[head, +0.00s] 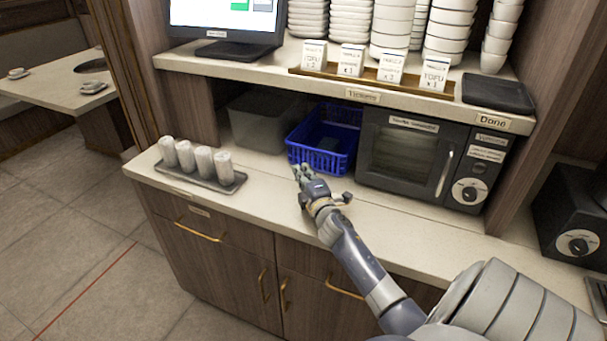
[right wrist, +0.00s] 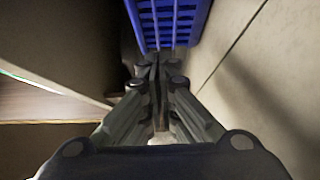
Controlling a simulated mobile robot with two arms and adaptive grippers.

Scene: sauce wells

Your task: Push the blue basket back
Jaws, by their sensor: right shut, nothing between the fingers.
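The blue basket (head: 319,160) stands on the lower counter in the niche under the shelf, between a grey bin and the microwave. In the right wrist view the closed fingertips (right wrist: 160,60) point at the slatted blue basket wall (right wrist: 170,22). I cannot tell whether they touch it. My left gripper is not in view.
A grey bin (head: 258,125) stands left of the basket, and the microwave (head: 400,155) is close on its right. A tray (head: 234,183) with several wrapped rolls (head: 204,160) lies at the counter's left. The counter in front of the microwave is clear. Bowls and ticket cards stand on the shelf above.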

